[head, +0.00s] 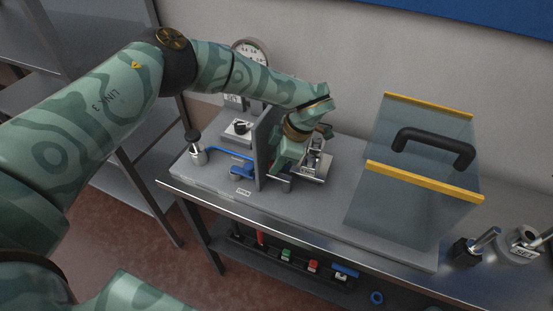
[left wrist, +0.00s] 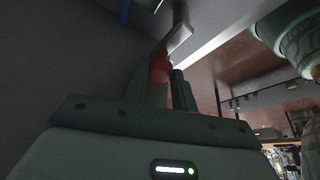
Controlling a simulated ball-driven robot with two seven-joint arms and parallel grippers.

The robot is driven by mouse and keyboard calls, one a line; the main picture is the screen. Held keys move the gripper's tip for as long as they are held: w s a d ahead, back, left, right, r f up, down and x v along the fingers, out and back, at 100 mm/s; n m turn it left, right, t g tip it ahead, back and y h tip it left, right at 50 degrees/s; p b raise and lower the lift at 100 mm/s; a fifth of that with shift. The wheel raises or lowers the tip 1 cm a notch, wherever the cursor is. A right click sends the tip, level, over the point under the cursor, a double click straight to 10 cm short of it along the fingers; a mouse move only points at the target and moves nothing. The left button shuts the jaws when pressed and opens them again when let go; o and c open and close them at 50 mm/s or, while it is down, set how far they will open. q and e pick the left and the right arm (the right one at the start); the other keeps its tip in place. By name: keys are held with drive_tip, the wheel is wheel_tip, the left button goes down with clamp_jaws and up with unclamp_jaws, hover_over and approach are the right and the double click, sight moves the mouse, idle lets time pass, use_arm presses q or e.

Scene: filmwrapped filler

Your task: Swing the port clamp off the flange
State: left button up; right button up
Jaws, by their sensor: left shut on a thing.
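My left gripper (head: 286,170) is low beside an upright grey plate (head: 263,150) on the bench fixture. In the left wrist view its two fingers (left wrist: 160,88) are shut on a red knob (left wrist: 160,70), which I take to be the port clamp's handle end. A pale metal bar (left wrist: 179,40) shows just beyond the knob. In the head view a silver metal assembly (head: 316,162) stands right of the gripper, and the gripper hides part of it. I cannot make out the flange or whether the clamp sits on it. My right gripper is not in view.
A clear box with yellow edges (head: 420,181) and a black handle (head: 432,146) stands to the right. Metal parts (head: 519,243) sit at the bench's right end.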

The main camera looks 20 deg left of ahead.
use_arm(q)
drive_tip(key=o, duration=0.7)
drive_tip(key=v, duration=1.6)
drive_tip(key=shift+d+r, duration=0.15)
drive_tip(key=shift+d, duration=0.05)
